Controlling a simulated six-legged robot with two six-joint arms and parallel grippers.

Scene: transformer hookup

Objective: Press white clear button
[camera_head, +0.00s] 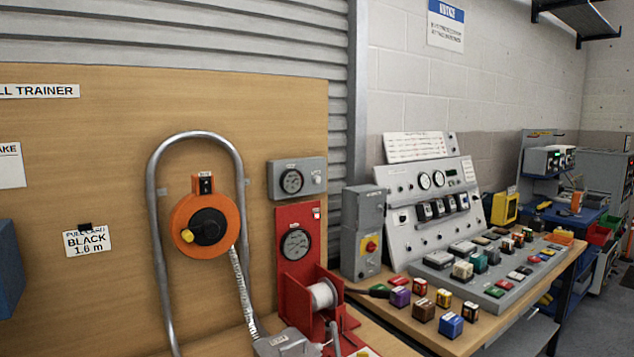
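I cannot pick out a button marked clear; the lettering is too small to read. A sloped grey control panel (425,205) with two round dials, dark switches and small knobs stands on the bench at right of centre. Neither of my grippers is in view.
An orange reel (205,225) with a metal loop hangs on the wooden board (90,130). A red stand with a white spool (323,295) is below the red panel. A grey box with a red-and-yellow switch (371,245) stands beside the control panel. Several coloured blocks crowd the bench.

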